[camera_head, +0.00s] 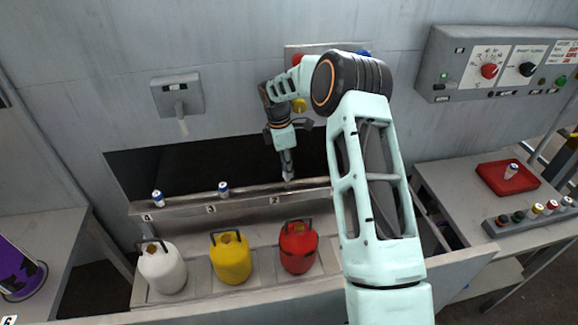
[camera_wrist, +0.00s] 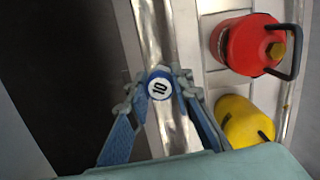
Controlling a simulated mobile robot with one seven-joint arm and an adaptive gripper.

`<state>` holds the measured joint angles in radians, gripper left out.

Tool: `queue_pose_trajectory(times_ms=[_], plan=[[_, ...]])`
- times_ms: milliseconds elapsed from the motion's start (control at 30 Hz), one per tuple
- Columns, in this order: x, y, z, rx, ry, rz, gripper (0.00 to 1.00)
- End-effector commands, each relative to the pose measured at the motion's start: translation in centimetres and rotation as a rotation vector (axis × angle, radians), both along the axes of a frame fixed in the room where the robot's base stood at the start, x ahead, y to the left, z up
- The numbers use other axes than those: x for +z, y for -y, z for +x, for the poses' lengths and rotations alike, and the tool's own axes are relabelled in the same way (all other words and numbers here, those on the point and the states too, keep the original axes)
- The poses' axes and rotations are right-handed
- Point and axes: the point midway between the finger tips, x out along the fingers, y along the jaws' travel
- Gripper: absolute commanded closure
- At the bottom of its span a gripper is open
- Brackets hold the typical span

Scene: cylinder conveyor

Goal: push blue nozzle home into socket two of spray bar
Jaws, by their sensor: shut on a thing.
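The spray bar (camera_head: 250,198) runs along the wall opening, with plates marked 4, 3 and 2 on its front. My gripper (camera_head: 288,177) points down at the bar just above and right of plate 2. In the wrist view my gripper (camera_wrist: 160,90) is shut on the blue nozzle (camera_wrist: 160,85), which has a white top marked 10 and sits over the bar (camera_wrist: 153,30). The socket under it is hidden, so its depth cannot be told. Blue-and-white nozzles stand upright on the bar near plate 4 (camera_head: 158,198) and plate 3 (camera_head: 224,189).
White (camera_head: 163,268), yellow (camera_head: 231,259) and red (camera_head: 298,248) canisters stand in front of the bar. At right are a red tray (camera_head: 490,180) holding one nozzle and a rack (camera_head: 525,222) with several colored caps. A control panel (camera_head: 500,65) hangs on the wall.

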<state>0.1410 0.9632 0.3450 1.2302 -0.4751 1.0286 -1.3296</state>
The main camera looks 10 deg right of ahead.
Motion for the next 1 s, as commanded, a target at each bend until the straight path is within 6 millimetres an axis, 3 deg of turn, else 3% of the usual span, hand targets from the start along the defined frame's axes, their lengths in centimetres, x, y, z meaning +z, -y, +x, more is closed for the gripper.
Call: queue_pose_trajectory(times_ms=[333, 700, 1000], plan=[[0.1, 0.1, -0.1, 0.022, -0.001, -0.001, 1.00], [-2.0, 0.0, -0.1, 0.021, -0.001, 0.000, 1.00], [-2.2, 0.0, 0.0, 0.020, 0.000, 0.000, 1.00]])
